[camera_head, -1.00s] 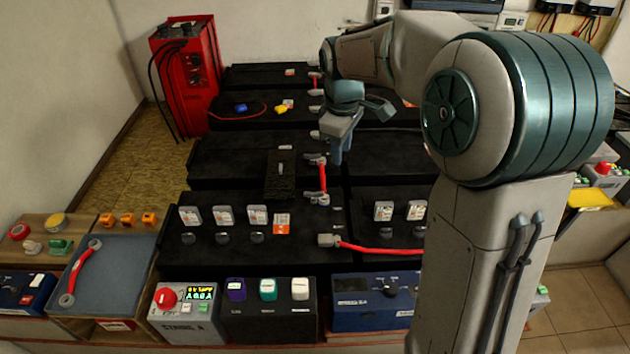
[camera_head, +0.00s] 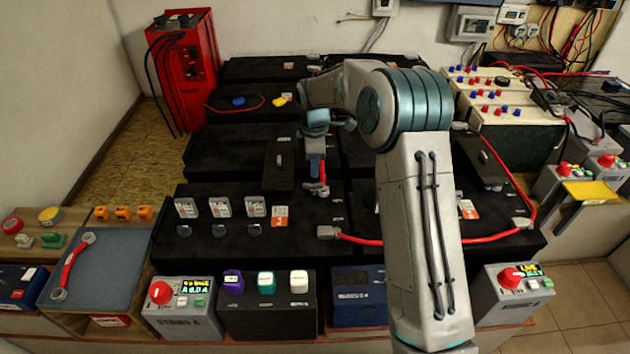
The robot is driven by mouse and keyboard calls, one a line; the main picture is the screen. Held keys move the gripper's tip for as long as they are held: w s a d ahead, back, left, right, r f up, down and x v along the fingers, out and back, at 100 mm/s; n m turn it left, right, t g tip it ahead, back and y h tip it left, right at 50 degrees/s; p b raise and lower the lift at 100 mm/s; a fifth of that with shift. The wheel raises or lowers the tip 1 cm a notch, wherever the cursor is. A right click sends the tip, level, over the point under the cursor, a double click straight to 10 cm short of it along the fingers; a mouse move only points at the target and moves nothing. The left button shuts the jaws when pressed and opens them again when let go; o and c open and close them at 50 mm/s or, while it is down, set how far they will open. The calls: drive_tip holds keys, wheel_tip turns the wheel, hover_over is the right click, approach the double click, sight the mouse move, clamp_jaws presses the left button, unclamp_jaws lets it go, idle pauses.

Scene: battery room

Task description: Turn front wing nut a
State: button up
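My gripper (camera_head: 315,172) points down over the short red link (camera_head: 322,178) between two black battery blocks, left of the picture's middle. The gripper hides the link's far end. A small grey metal fitting (camera_head: 318,190) shows at the link's near end, just below the fingertips. Front wing nut a may be part of it, but it is too small to make out. I cannot tell whether the fingers touch it or whether they are open or shut.
A long red cable (camera_head: 365,240) runs right from a grey clamp (camera_head: 328,233) on the front battery (camera_head: 195,255). A raised black cover (camera_head: 279,165) stands left of my gripper. The Strings A box (camera_head: 185,310) with its red button is at the front left. A red cabinet (camera_head: 185,70) stands behind.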

sight(314, 184)
wheel_tip(314, 184, down, 6)
drive_tip(key=shift+f, duration=0.25)
clamp_jaws()
